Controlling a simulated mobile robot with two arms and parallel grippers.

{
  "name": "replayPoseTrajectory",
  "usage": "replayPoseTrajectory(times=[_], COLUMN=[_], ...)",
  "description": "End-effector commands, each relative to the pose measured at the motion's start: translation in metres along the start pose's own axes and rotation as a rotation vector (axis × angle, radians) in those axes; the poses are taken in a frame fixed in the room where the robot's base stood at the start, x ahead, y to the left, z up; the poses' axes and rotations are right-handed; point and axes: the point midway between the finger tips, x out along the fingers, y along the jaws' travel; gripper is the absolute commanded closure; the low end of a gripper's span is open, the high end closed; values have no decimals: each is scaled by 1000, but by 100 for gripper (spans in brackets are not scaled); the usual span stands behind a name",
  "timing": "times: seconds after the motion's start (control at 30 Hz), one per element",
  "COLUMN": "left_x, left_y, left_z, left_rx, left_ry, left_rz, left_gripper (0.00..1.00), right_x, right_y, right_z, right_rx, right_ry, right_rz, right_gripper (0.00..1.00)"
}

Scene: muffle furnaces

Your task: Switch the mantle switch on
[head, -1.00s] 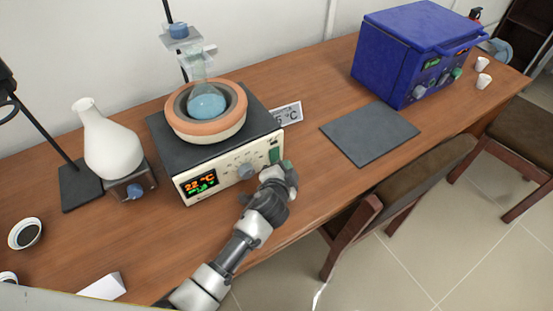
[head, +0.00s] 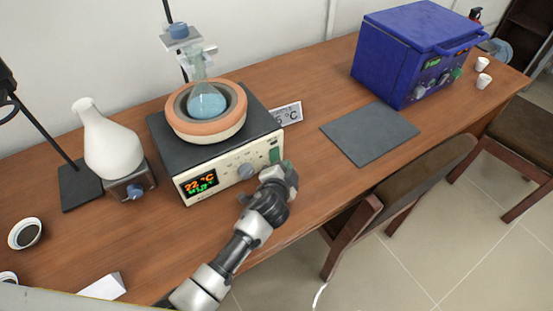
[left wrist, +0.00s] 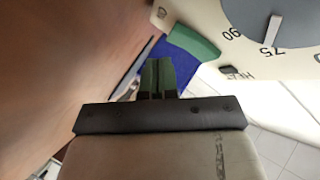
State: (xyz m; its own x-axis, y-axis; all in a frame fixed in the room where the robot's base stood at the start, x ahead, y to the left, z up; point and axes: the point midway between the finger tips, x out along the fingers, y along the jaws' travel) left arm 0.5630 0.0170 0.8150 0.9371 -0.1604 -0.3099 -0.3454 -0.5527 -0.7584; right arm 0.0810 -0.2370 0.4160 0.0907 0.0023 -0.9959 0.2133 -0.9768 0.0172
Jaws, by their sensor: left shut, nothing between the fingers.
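The heating mantle (head: 222,160) is a cream box with a dark top and a round orange-rimmed bowl. Its lit display (head: 199,184) reads about 22 °C. The green mantle switch (head: 275,155) is at the right end of its front panel. The switch also shows in the left wrist view (left wrist: 195,46), just beyond and right of the fingertips. My left gripper (head: 286,168) is shut and empty, close in front of the switch. In the left wrist view its green-tipped fingers (left wrist: 157,76) are together. I cannot tell whether they touch the switch. My right gripper is not in view.
A flask of blue liquid (head: 207,102) sits in the bowl, held by a stand. The temperature knob (head: 246,171) is left of the switch. A white flask (head: 108,145) stands to the left. A grey mat (head: 370,133) and blue furnace (head: 412,60) are to the right.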

Motion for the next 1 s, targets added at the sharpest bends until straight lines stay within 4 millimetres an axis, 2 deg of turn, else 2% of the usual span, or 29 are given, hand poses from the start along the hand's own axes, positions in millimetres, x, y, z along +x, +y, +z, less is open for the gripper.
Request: replayPoseTrajectory(times=[1.0], left_x=[8], left_y=[-6], left_z=[6], left_rx=[1], left_ry=[0], left_rz=[0], left_gripper=[100], right_x=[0], right_y=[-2], right_z=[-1], right_rx=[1], right_ry=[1], right_rz=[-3], right_gripper=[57])
